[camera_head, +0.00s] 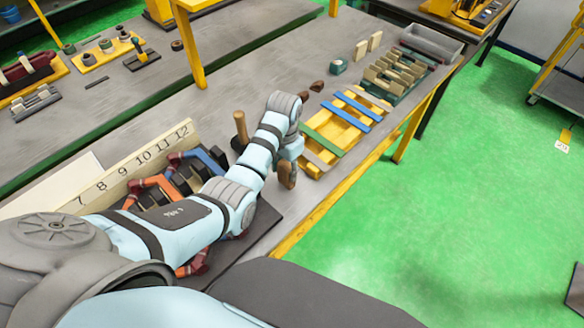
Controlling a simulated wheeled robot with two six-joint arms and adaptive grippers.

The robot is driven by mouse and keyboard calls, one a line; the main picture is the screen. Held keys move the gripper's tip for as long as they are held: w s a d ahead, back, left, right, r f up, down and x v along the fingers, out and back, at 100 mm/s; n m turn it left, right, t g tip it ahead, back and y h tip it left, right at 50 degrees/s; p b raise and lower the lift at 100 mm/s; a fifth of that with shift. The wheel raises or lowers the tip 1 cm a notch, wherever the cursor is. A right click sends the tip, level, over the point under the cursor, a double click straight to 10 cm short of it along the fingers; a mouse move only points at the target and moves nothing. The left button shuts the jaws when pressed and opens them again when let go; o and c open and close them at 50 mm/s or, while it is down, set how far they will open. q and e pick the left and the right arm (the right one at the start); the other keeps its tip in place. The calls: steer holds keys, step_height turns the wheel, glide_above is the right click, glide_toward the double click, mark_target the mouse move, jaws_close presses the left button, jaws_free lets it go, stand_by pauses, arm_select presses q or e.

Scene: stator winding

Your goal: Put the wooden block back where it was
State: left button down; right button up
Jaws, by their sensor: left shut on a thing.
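My left arm reaches in from the lower left, and its gripper (291,160) points down over the grey bench, just left of the near end of the yellow rack. It is shut on a small brown wooden block (287,176), partly hidden by the gripper and wrist. I cannot tell whether the block touches the bench. My right gripper is not in view.
The yellow rack (318,152) with coloured strips lies right of the gripper. A wooden handle (240,127) stands upright to the left, behind the numbered board (130,165) and stator parts. Brown pieces (304,95) and slotted holders (395,72) lie farther back.

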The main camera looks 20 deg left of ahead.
arm_select(q)
steer(key=shift+f, duration=0.25)
steer(key=shift+s+r, duration=0.1)
steer(key=shift+s, duration=0.05)
steer(key=c, duration=1)
jaws_free()
